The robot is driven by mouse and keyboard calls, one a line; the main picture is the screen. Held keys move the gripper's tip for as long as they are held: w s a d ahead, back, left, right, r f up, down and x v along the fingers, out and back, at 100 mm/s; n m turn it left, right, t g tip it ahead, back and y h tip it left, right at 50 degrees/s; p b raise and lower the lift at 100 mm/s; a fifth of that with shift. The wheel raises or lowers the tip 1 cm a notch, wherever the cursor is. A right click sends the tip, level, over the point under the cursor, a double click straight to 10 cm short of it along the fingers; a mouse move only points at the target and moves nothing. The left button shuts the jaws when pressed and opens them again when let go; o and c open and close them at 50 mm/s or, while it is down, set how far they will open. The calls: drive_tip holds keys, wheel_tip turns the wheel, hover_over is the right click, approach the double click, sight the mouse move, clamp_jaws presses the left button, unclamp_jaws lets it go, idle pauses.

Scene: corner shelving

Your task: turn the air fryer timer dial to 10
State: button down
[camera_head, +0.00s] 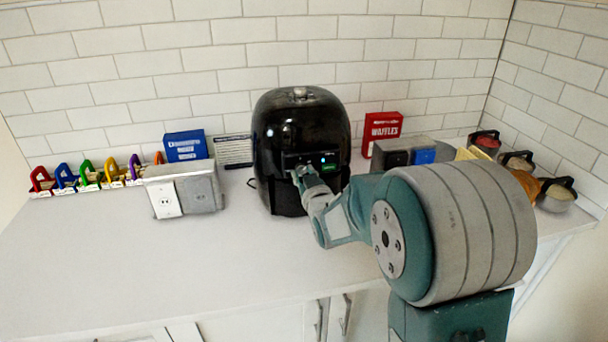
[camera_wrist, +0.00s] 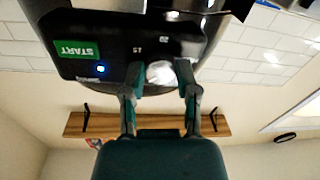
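The black air fryer (camera_head: 293,130) stands on the counter against the back wall. My gripper (camera_head: 304,173) is at the fryer's front panel. The wrist view is upside down and shows the panel with a green START label (camera_wrist: 76,49), a lit blue light and number marks that seem to read 15 and 20. The silver timer dial (camera_wrist: 160,73) lies between the two fingertips of my gripper (camera_wrist: 160,72), one on each side. I cannot tell whether the fingers press on it. The dial's pointer cannot be made out, and my gripper hides part of the panel.
Grey outlet boxes (camera_head: 203,191) stand left of the fryer, with a blue box (camera_head: 185,146) behind. A red waffles box (camera_head: 382,129) and grey switch boxes are to the right. Coloured clips line the far left, and lidded jars the right. The counter's front left (camera_head: 130,262) is clear.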

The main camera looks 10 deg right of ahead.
drive_tip(key=shift+a+f+m, duration=0.1)
drive_tip(key=shift+m, duration=1.5)
drive_tip(key=shift+c, duration=1.8)
unclamp_jaws()
drive_tip(key=s, duration=1.2)
drive_tip(key=shift+d+f, duration=0.15)
drive_tip(key=shift+d, duration=0.2)
